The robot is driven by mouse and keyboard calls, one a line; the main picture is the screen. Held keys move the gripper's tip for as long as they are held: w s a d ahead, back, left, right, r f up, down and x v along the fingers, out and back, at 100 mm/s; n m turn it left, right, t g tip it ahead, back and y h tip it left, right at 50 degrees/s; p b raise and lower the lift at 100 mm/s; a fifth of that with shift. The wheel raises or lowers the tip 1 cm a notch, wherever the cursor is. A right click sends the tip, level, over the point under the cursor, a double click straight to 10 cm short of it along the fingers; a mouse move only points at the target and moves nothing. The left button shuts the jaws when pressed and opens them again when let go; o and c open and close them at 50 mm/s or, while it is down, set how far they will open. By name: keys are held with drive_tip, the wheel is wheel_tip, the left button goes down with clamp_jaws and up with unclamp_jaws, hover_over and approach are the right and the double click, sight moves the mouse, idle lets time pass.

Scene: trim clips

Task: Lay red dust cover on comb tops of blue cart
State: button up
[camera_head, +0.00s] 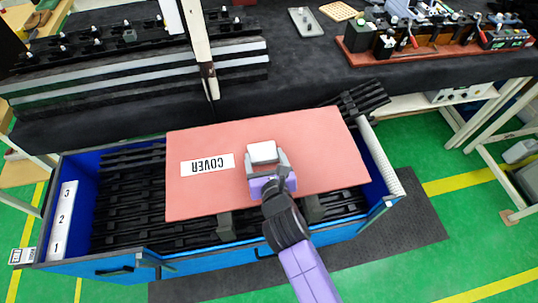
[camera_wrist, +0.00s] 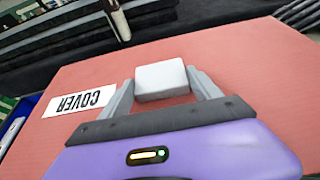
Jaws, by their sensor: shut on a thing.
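The red dust cover (camera_head: 220,193) is a flat board with a white "COVER" label and a pale block handle (camera_head: 262,152) near its middle. My gripper (camera_head: 265,163) is shut on that handle. The cover spans the right and middle part of the blue cart (camera_head: 205,262), over the black comb rows (camera_head: 120,205). I cannot tell whether it rests on the combs or hangs just above them. In the wrist view the handle (camera_wrist: 162,80) sits between my fingers, with the cover (camera_wrist: 240,70) beneath.
Black strips (camera_head: 360,98) stick out past the cover's upper right corner. A dark workbench (camera_head: 290,70) with fixtures stands behind the cart. A white-legged table (camera_head: 480,140) stands at the right. Green floor with yellow lines lies around a dark mat (camera_head: 410,240).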

drive_tip(key=shift+f+b, duration=2.5)
drive_tip(key=shift+f, duration=4.15)
drive_tip(key=shift+f+b, duration=0.4)
drive_tip(key=shift+f, duration=0.2)
drive_tip(key=o, duration=1.8)
drive_tip(key=shift+s, duration=0.1)
